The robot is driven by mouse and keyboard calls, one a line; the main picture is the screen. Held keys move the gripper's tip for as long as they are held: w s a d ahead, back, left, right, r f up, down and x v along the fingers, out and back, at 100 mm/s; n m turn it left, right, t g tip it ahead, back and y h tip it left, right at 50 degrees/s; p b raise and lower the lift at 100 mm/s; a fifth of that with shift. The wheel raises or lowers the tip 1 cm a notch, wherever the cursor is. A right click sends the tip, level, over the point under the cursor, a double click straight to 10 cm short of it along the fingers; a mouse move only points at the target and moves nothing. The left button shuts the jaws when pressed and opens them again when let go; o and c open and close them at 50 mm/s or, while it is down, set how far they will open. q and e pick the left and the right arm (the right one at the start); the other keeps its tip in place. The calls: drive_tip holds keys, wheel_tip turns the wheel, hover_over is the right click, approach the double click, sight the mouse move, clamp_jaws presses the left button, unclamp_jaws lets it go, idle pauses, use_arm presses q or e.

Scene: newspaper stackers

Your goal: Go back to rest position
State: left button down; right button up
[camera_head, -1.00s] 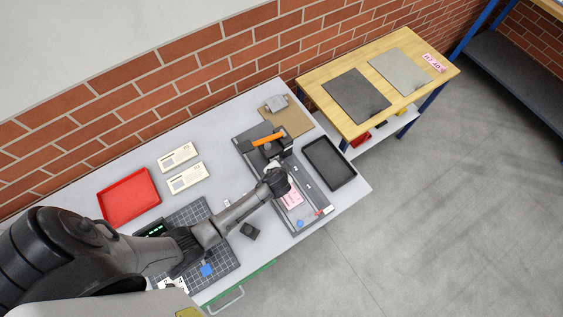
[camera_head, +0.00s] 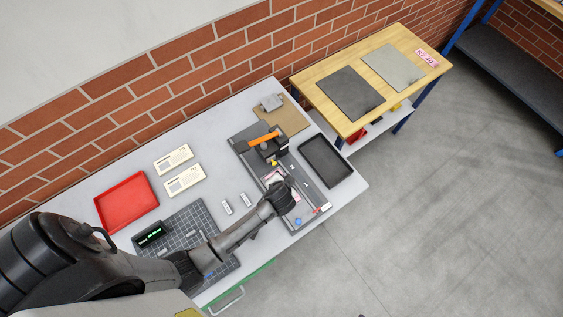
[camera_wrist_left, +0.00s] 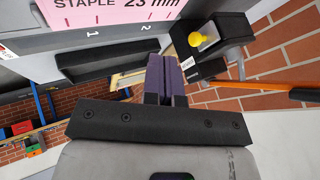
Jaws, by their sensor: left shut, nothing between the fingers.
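My left arm comes in from the lower left in the head view and ends at my left gripper (camera_head: 283,196), over the dark stapler base (camera_head: 315,211); its fingertips are hard to make out there. In the left wrist view my left gripper's fingers (camera_wrist_left: 168,78) are together, with nothing held. A stapler (camera_head: 268,147) with an orange handle (camera_head: 262,138) stands behind the gripper. Its handle also shows at the right of the left wrist view (camera_wrist_left: 268,86). My right gripper is in neither view.
A black tray (camera_head: 326,161) lies right of the stapler base. A red tray (camera_head: 126,201), two cream cards (camera_head: 185,180) and a grid mat (camera_head: 190,228) lie left. A wooden table (camera_head: 335,103) stands beyond. A pink label (camera_wrist_left: 105,10) is close by in the left wrist view. Open floor lies right.

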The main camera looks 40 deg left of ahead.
use_arm(q)
drive_tip(key=shift+v, duration=2.6)
drive_tip(key=shift+d, duration=0.1)
